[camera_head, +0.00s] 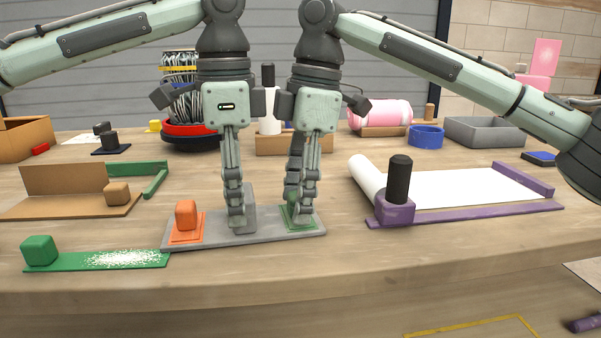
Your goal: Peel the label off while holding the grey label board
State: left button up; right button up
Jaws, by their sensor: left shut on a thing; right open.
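The grey label board (262,234) lies flat near the table's front edge. An orange label with a raised orange tab (186,216) sits on its left end. A green label (287,224) lies on its right end, partly hidden by my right gripper. My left gripper (237,224) points down and is shut on the grey upright grip (250,206) of the board. My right gripper (300,222) points down at the green label, open. Whether its fingers touch the label, or whether a tab stands between them, I cannot tell.
A green strip with a green knob (39,251) lies at the front left. A brown angled board (64,191) stands behind it. A purple-edged board with a white roll (366,180) and black-handled block (399,180) is at right. Several containers stand behind. Bare table lies in front.

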jog(key=shift+f, duration=0.15)
jog(key=shift+c, duration=0.5)
grip_shut()
jog(key=shift+r, duration=0.5)
jog(key=shift+r, duration=3.4)
jog(key=shift+r, duration=0.1)
pick_arm(q)
jog(key=o, duration=1.3)
